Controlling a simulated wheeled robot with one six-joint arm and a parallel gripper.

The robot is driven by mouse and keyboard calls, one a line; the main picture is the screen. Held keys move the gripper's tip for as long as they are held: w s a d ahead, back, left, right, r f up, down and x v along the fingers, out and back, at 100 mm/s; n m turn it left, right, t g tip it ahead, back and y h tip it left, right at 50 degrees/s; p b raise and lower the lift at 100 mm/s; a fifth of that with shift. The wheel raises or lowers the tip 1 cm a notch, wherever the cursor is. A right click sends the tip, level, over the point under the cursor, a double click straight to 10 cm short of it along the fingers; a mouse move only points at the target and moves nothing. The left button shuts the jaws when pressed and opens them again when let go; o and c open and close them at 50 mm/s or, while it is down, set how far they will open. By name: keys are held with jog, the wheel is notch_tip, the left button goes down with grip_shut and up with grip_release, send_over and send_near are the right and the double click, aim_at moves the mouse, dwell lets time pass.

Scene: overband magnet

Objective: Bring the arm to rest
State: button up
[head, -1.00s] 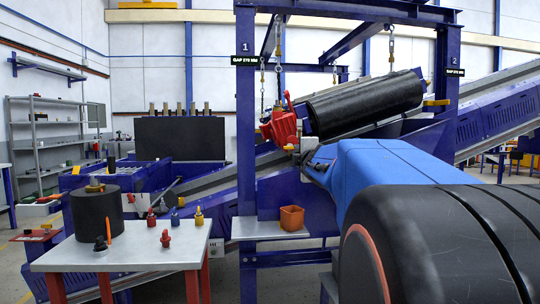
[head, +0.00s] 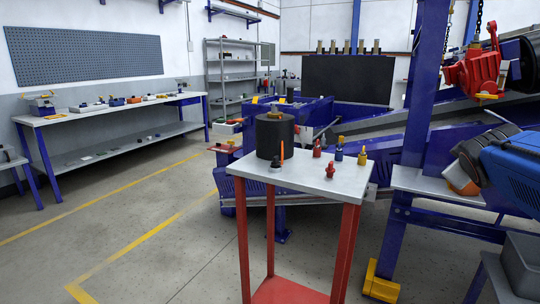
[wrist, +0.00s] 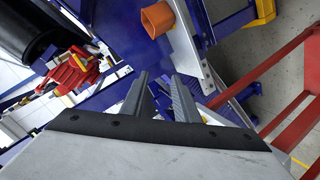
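My arm, with its blue link (head: 515,165), reaches in from the right edge of the head view. Its dark end lies in front of the grey shelf (head: 425,184) and partly covers an orange bin (head: 463,187). My gripper (wrist: 160,78) shows in the wrist view with its two grey fingers apart and nothing between them. The orange bin (wrist: 157,19) is beyond the fingers at the top of the wrist view. The fingertips cannot be made out clearly in the head view.
A red-legged table (head: 300,176) carries a black cylinder (head: 275,137) and several small coloured pieces. A red hoist (head: 478,68) hangs on a chain at upper right, also in the wrist view (wrist: 72,72). A grey box (head: 522,265) stands at lower right. The floor at left is clear.

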jog(key=s+a+f+m+g+y, duration=0.4)
jog(key=s+a+f+g+y, duration=0.2)
jog(key=s+a+f, duration=1.4)
jog(key=a+f+y, duration=0.1)
jog(key=a+f, duration=0.2)
jog(key=shift+f+y, duration=0.25)
jog(key=shift+y, duration=0.05)
